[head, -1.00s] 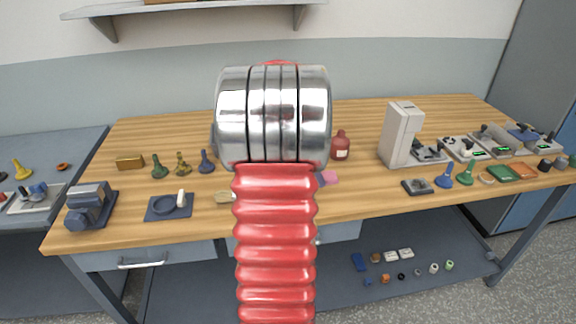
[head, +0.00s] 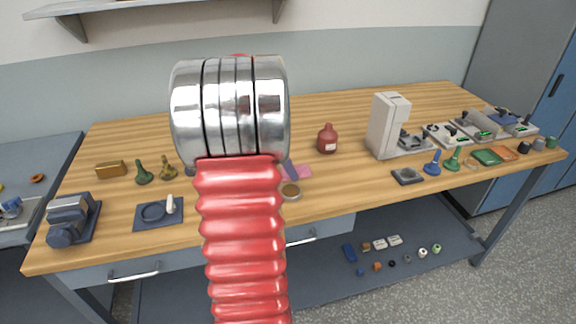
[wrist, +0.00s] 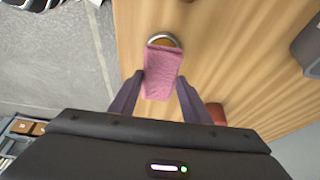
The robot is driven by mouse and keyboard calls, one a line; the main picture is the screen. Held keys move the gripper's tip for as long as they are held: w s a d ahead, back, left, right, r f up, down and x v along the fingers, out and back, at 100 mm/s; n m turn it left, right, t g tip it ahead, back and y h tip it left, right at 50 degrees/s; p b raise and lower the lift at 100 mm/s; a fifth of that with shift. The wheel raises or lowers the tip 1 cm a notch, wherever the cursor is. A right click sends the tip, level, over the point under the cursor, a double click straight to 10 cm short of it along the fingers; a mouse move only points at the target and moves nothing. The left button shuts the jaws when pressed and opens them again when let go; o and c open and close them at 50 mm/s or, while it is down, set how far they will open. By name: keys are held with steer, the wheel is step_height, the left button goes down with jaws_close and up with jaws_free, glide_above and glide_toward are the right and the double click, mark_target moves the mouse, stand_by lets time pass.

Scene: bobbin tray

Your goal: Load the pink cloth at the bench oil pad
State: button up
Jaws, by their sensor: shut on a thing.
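My gripper (wrist: 161,80) is shut on the pink cloth (wrist: 165,77), which lies between its two dark fingers in the wrist view. The cloth's far end overlaps the near edge of the round oil pad (wrist: 163,39), which has a metal rim and an amber centre. I cannot tell if the cloth touches the pad or hangs above it. In the head view the cloth (head: 299,171) shows just right of my red arm, with the oil pad (head: 290,191) below it near the bench's front edge. My arm hides most of the gripper there.
On the wooden bench (head: 350,185), a dark red bottle (head: 327,139) stands behind the cloth. A white machine (head: 388,125) and a small dark tray (head: 407,176) are to the right. Bare wood lies between pad and small tray.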

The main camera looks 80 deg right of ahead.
mark_target(293, 190)
steer(key=shift+f, duration=2.7)
steer(key=shift+f, duration=0.55)
stand_by(0.6)
steer(key=shift+r, duration=3.6)
steer(key=shift+s, duration=0.1)
